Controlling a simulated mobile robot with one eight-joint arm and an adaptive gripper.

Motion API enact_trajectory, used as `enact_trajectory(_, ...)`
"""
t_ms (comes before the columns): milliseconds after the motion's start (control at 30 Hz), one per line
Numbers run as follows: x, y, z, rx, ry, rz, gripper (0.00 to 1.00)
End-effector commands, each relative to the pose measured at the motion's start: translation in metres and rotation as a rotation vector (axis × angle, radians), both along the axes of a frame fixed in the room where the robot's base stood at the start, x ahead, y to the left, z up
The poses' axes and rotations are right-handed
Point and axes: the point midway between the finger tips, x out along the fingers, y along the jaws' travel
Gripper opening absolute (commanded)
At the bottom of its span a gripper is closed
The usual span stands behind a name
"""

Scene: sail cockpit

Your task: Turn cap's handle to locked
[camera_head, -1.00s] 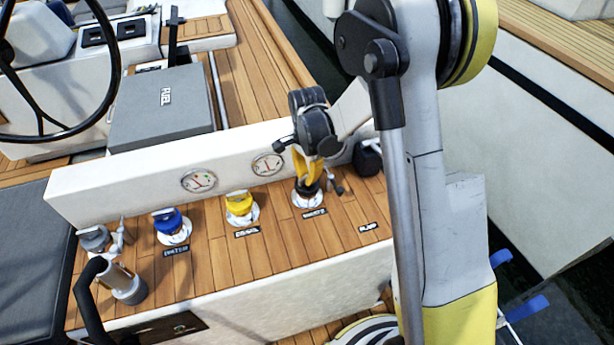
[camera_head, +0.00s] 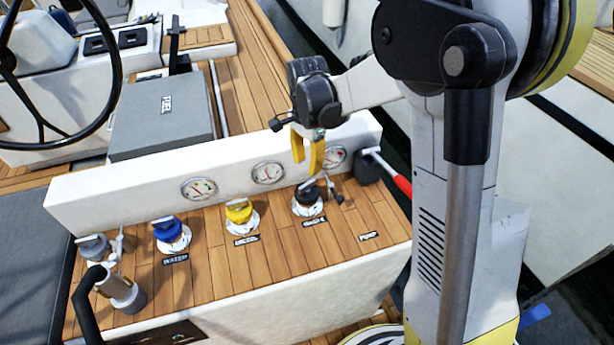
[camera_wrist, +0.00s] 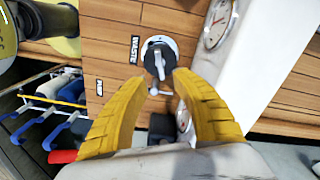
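The black cap (camera_head: 307,200) sits in a white ring on the teak deck beside the label "WASTE". It also shows in the wrist view (camera_wrist: 167,55), with a grey handle (camera_wrist: 158,66) across its top, pointing roughly toward my gripper. My gripper (camera_head: 308,163) hangs above the black cap with its yellow fingers apart and empty. In the wrist view the two fingertips (camera_wrist: 158,80) stand on either side, just short of the cap. I cannot read any lock marking on the cap.
A yellow cap (camera_head: 240,212) and a blue cap (camera_head: 170,233) stand to the left, with a grey cap (camera_head: 93,247) farther left. A white ledge with gauges (camera_head: 268,173) runs behind. A black pump fitting with a red-handled lever (camera_head: 402,186) stands at right.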

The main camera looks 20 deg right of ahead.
Motion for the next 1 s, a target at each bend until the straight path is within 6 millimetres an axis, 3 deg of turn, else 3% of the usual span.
enact_trajectory(200,0.0,0.0,0.026,0.0,0.0,0.0,0.32)
enact_trajectory(767,-0.001,0.0,0.031,0.0,-0.003,0.006,0.32)
enact_trajectory(867,-0.009,0.0,0.042,-0.001,-0.027,0.051,0.32)
enact_trajectory(1000,-0.037,0.0,0.076,-0.012,-0.113,0.213,0.32)
